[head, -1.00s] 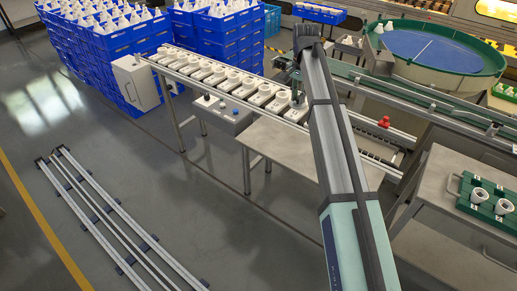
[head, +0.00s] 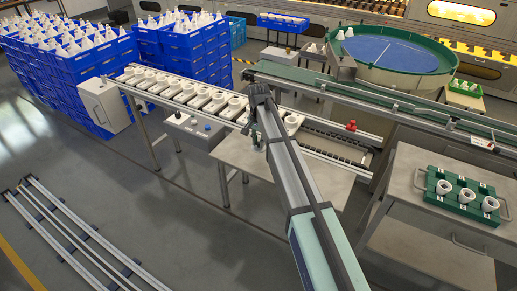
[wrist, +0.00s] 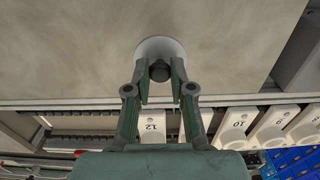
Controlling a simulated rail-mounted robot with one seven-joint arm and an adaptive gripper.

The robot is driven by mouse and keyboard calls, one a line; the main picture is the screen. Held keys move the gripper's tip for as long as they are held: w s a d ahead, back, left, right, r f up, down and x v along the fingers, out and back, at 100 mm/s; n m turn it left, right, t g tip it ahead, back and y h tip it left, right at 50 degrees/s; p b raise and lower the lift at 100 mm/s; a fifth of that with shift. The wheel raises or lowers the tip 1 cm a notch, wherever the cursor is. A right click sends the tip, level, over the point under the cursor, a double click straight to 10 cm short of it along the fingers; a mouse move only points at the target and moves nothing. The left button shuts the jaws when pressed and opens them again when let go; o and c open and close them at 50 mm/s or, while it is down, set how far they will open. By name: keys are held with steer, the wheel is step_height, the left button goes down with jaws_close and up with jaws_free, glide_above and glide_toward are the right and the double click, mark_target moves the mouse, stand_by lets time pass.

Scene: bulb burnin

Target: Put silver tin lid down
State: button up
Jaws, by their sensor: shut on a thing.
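In the wrist view my gripper (wrist: 159,72) is shut on a dark knob at the middle of a pale round piece, which I take to be the silver tin lid (wrist: 160,45). Part of the lid is hidden behind the fingers. A plain grey-beige surface fills the picture beyond it; whether the lid touches it I cannot tell. In the head view my arm reaches over the grey table (head: 312,177), beside the row of numbered holders. The lid cannot be made out there.
A row of white numbered holders (head: 190,92) runs along the table's far side; they also show in the wrist view (wrist: 235,125). A red knob (head: 351,126) stands on the rail. A cart (head: 405,205) at right carries a green tray (head: 432,192) with white rings.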

mark_target(258, 147)
steer(key=shift+f+p, duration=0.4)
steer(key=shift+f, duration=2.1)
steer(key=shift+f, duration=0.2)
steer(key=o, duration=0.8)
steer(key=shift+r, duration=0.1)
step_height(258, 147, up, 12)
steer(key=b, duration=0.2)
steer(key=shift+r+b, duration=0.1)
steer(key=shift+b, duration=0.3)
